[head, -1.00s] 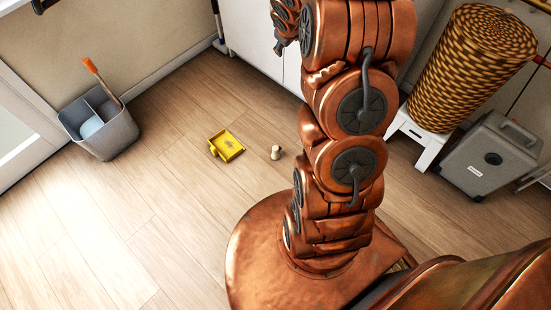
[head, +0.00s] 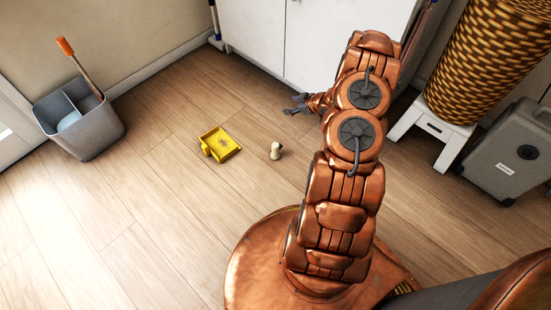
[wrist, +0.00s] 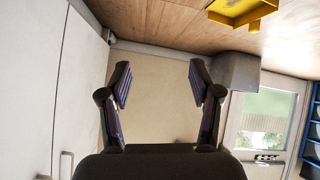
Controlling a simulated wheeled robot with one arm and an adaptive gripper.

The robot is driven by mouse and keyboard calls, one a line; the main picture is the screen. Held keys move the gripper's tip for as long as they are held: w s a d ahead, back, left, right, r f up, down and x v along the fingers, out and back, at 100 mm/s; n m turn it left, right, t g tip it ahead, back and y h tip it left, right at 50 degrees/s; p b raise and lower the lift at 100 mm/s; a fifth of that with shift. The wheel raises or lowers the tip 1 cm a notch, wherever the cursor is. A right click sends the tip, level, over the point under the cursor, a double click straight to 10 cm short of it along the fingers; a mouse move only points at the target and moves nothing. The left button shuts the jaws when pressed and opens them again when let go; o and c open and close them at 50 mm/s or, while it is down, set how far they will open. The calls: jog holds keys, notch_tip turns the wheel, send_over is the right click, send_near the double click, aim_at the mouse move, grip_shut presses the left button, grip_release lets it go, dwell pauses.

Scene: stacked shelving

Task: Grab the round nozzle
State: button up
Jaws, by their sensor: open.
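A small pale cream nozzle (head: 276,151) stands on the wooden floor in the head view, just right of a yellow tray-like object. My gripper (head: 292,104) is beyond and slightly right of the nozzle, apart from it, near the white cabinet. In the wrist view my gripper (wrist: 158,85) is open, with two dark padded fingers spread and nothing between them. The nozzle does not show in the wrist view.
The yellow object (head: 220,145) lies left of the nozzle and also shows in the wrist view (wrist: 243,12). A grey bin (head: 88,137) stands at the left. A white cabinet (head: 335,40) is behind. A white stool (head: 440,133) and grey case (head: 507,155) stand right. The floor around the nozzle is clear.

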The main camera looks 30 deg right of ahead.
jog(key=t+y+b, duration=0.1)
jog(key=y+b, duration=0.1)
jog(key=b, duration=0.3)
send_near(276, 147)
jog(key=w+d+r, duration=0.2)
jog(key=w+d, duration=0.2)
jog(key=w, duration=0.2)
jog(key=s+a+f+t+y+b, duration=0.1)
jog(key=s+a+f+y+b, duration=0.1)
jog(key=s+a+f+b, duration=0.3)
jog(key=w+f, duration=0.1)
jog(key=w, duration=0.1)
jog(key=w+f+b, duration=0.1)
jog(key=w, duration=0.1)
jog(key=w+a+f+b, duration=0.1)
jog(key=w, duration=0.2)
jog(key=shift+a+f, duration=0.1)
jog(key=shift+f, duration=0.15)
jog(key=shift+w+a, duration=0.2)
jog(key=shift+w, duration=0.25)
grip_shut()
